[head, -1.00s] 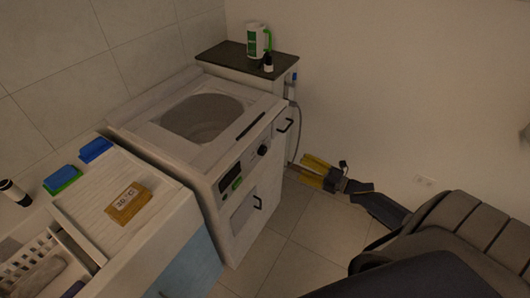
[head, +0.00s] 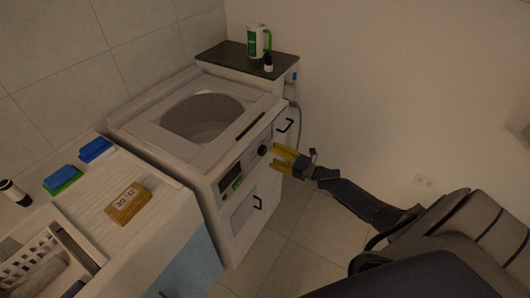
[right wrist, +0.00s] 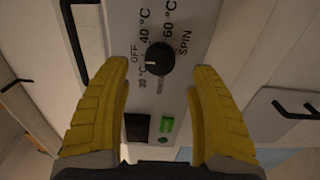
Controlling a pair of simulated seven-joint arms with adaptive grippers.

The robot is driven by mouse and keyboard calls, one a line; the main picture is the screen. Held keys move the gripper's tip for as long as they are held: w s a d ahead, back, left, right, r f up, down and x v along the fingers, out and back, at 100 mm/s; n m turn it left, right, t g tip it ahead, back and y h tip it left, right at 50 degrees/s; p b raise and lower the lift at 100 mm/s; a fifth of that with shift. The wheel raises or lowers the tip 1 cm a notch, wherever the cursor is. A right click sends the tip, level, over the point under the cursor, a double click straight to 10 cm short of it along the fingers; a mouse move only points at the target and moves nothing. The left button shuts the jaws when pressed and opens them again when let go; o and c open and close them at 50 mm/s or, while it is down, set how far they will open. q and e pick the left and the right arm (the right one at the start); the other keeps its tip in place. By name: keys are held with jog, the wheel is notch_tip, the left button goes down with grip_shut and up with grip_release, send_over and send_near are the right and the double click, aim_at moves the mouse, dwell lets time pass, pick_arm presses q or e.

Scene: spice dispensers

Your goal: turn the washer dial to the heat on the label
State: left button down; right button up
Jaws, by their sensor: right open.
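The washer (head: 240,134) stands in the middle of the head view, with a black round dial (head: 263,150) on its front panel. The right wrist view shows the dial (right wrist: 160,58) with OFF, 30 °C, 40 °C, 60 °C and SPIN printed around it; which mark it points to is not clear. A yellow-orange label block (head: 128,203) on the left counter reads 30 °C. My right gripper (head: 275,155) is open, its yellow fingers just in front of the dial and apart from it. In the right wrist view the dial lies just beyond the fingertips. My left gripper is not in view.
A black handle (head: 257,202) is on the washer front below the panel. A dark-topped cabinet (head: 222,53) behind holds a white-green jug (head: 258,40) and a small dark bottle (head: 268,62). Blue-green sponges (head: 62,180) lie on the counter. The floor at right is clear.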

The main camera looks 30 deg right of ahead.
aim_at(265, 152)
jog(key=shift+x, duration=2.45)
jog(key=shift+c, duration=0.5)
jog(key=c, duration=1.2)
grip_shut()
jog(key=m, duration=0.4)
jog(key=shift+m, duration=2.9)
